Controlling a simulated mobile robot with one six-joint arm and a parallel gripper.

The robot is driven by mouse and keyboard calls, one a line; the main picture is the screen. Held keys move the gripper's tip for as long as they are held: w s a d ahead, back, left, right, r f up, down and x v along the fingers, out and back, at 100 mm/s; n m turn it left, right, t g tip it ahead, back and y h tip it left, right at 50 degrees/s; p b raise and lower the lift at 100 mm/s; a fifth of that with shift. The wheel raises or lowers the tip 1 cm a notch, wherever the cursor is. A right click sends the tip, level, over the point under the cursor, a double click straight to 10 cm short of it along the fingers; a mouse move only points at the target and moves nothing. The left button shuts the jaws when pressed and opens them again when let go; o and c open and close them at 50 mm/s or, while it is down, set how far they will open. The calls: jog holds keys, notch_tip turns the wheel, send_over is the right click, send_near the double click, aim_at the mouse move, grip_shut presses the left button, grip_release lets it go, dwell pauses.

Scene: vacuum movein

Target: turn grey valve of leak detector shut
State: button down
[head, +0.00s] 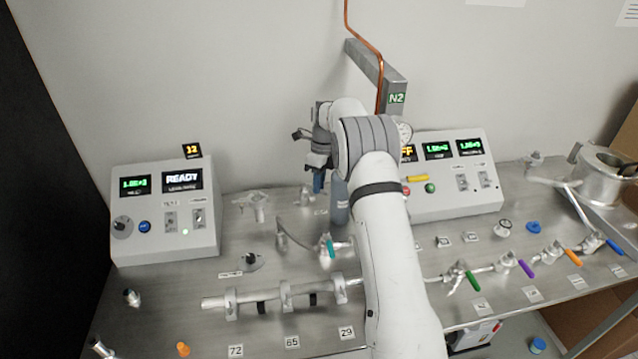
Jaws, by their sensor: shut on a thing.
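The leak detector (165,212) is the light grey box at the left, with a lit READY display. My gripper (318,172) is in front of the back wall, right of the box and above the bench. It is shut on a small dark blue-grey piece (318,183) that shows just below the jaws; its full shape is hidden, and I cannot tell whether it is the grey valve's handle. A silver fitting (306,196) stands just below and left of the jaws. My arm covers the bench to the right.
A blue-grey cylinder (339,205) stands close beside the gripper, partly behind my arm. A copper pipe (366,40) and the N2 bracket (396,98) are above. A teal-handled valve (330,247) and a manifold tube (265,295) lie nearer. A second control box (455,205) is right.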

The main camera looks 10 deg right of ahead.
dwell(0.4)
jog(key=c, duration=1.4)
grip_release()
jog(key=shift+c, duration=0.2)
notch_tip(320, 180, up, 8)
jog(key=w+b, duration=0.1)
jog(key=shift+d+f, duration=0.15)
jog(key=shift+d, duration=0.3)
jog(key=shift+w, duration=0.1)
